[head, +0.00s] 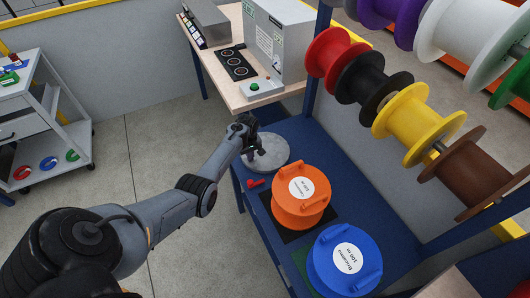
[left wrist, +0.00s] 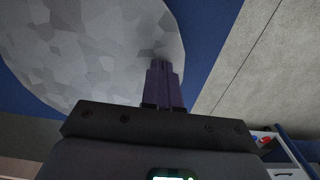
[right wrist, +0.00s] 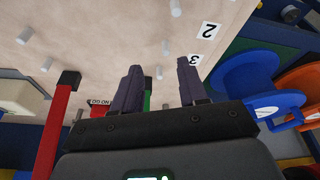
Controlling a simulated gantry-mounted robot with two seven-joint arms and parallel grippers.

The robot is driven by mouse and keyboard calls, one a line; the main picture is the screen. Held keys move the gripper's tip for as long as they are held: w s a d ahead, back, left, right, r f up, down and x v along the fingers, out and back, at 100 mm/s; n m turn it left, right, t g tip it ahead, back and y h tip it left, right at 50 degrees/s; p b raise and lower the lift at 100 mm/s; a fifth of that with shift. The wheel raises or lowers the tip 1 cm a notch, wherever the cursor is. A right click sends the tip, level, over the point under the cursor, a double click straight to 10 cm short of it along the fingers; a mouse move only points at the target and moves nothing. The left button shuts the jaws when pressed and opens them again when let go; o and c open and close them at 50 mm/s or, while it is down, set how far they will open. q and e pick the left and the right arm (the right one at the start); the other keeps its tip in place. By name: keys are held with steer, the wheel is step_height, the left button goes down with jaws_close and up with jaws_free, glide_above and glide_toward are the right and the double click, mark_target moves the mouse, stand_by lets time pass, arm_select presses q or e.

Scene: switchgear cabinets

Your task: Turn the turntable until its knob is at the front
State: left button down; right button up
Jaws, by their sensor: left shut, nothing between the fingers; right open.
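The turntable (head: 270,153) is a mottled grey disc on the blue bench, behind the orange spool. It also fills the upper left of the left wrist view (left wrist: 75,45). My left gripper (head: 256,152) is over the disc's left part; its fingers are shut and empty, the tips at or just above the disc near its rim (left wrist: 166,65). I cannot tell whether they touch. The turntable's knob cannot be made out; the gripper may hide it. A small red piece (head: 256,183) is on the bench in front of the disc. My right gripper (right wrist: 158,85) is open and empty, away from the turntable.
An orange spool (head: 301,197) and a blue spool (head: 345,262) stand on the bench (head: 330,155) in front of the turntable. Several coloured reels hang on a rack at the right. A pegged board (right wrist: 120,35) with number labels faces my right gripper.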

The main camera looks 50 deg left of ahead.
arm_select(q)
steer(key=shift+a+f+b, duration=0.15)
steer(key=shift+a+b, duration=0.3)
steer(key=shift+a, duration=0.3)
arm_select(e)
steer(key=shift+d+f, duration=0.1)
steer(key=shift+f, duration=0.4)
arm_select(q)
steer(key=shift+a+f+b, duration=0.15)
steer(key=shift+a+b, duration=0.15)
arm_select(e)
steer(key=shift+f, duration=0.35)
arm_select(q)
steer(key=shift+w+a, duration=0.1)
steer(key=shift+a, duration=0.15)
arm_select(e)
steer(key=shift+a+f, duration=0.2)
arm_select(q)
steer(key=shift+a+f+b, duration=0.1)
steer(key=shift+a+b, duration=0.05)
steer(key=shift+b, duration=0.25)
arm_select(e)
steer(key=shift+f, duration=0.15)
